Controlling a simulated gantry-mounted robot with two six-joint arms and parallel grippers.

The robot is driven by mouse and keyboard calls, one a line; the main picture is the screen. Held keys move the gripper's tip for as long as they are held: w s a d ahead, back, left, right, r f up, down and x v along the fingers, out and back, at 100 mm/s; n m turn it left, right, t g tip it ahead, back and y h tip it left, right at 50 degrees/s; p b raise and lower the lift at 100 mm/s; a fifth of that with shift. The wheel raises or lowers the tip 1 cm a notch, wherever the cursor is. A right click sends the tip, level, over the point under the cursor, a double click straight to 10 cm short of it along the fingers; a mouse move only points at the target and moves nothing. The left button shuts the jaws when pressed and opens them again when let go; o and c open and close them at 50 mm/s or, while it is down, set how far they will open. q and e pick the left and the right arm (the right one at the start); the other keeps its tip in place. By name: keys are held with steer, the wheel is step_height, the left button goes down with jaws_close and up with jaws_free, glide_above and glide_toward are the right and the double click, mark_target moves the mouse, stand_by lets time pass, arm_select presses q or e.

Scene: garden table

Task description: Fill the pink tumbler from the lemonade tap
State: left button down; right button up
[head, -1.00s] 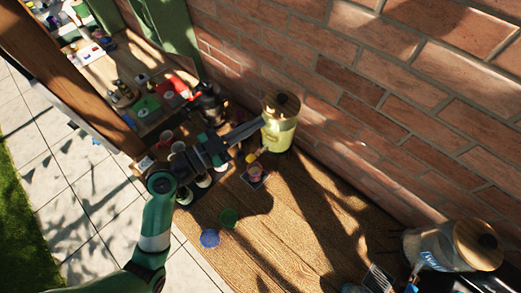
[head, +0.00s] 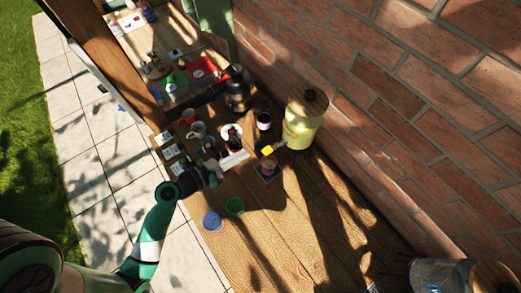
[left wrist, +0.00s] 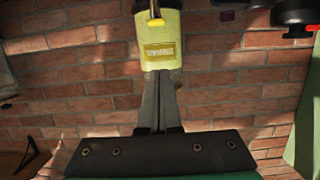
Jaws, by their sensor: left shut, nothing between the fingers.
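The lemonade dispenser (head: 305,125) is a pale yellow jar with a wooden lid, standing against the brick wall. Its yellow tap (head: 268,151) juts out on the left, low down. The pink tumbler (head: 268,164) stands just under the tap on a small dark tray (head: 266,177); its contents are too small to tell. My left gripper (head: 242,157) is shut and empty, left of the tumbler and tap, apparently apart from them. In the left wrist view, its closed fingers (left wrist: 160,98) point at the dispenser's labelled front (left wrist: 160,50). My right gripper is not in view.
A green cup (head: 235,205) and a blue cup (head: 212,221) are near the table's front edge. Mugs (head: 198,130), a dark jar (head: 264,119) and a black appliance (head: 237,88) crowd the left. The wooden table (head: 290,235) is mostly clear toward the lower right.

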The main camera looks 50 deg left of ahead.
mark_target(271, 148)
arm_select(q)
steer(key=w+f, duration=0.6)
steer(key=w, duration=0.2)
steer(key=shift+d, duration=0.25)
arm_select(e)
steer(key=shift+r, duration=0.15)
